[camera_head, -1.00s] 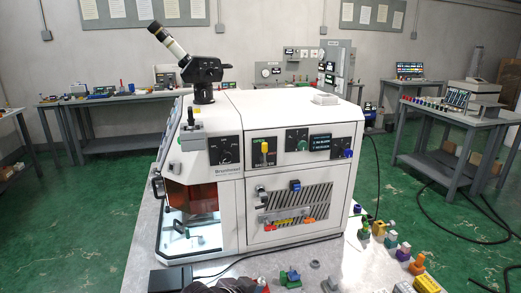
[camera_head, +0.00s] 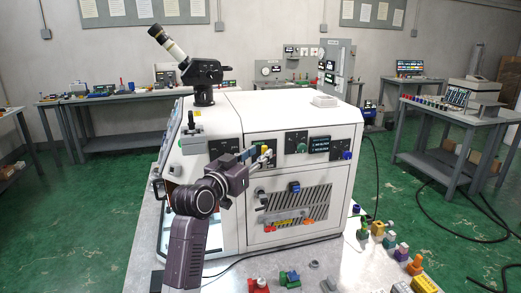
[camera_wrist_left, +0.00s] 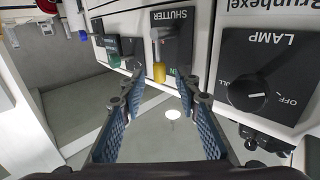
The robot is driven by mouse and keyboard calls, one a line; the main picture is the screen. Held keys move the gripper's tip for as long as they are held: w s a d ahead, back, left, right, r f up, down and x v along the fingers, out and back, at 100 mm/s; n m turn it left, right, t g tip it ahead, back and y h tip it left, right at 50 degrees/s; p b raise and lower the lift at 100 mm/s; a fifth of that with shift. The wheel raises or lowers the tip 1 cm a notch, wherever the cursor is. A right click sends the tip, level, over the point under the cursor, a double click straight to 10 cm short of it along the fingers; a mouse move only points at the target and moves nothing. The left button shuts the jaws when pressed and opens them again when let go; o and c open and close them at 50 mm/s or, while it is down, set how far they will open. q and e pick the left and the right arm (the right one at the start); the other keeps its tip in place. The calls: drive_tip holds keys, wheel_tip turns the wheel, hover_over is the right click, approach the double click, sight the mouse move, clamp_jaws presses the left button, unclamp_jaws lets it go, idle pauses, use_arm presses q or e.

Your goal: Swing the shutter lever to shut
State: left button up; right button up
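The shutter lever has a silver shaft and a yellow knob. In the left wrist view the lever (camera_wrist_left: 157,62) stands on a dark panel (camera_wrist_left: 178,40) labelled SHUTTER, shown upside down, with its knob toward the bottom of the picture. A small green mark is partly visible near the knob. My left gripper (camera_wrist_left: 160,88) is open, its two blue padded fingers on either side of the knob's line, with a gap visible to both. In the head view my left gripper (camera_head: 262,158) is in front of the machine's SHUTTER panel and partly hides the lever. My right gripper is out of view.
The white machine (camera_head: 345,185) stands on a grey table (camera_head: 345,262). A LAMP knob (camera_wrist_left: 254,90) is close beside my right-hand finger in the wrist view. A microscope eyepiece (camera_head: 175,45) rises from the machine's top. Several coloured parts (camera_head: 401,252) lie at the table's right front.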

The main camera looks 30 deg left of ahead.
use_arm(q)
drive_tip(key=shift+w, duration=0.8)
drive_tip(key=shift+c, duration=0.4)
clamp_jaws()
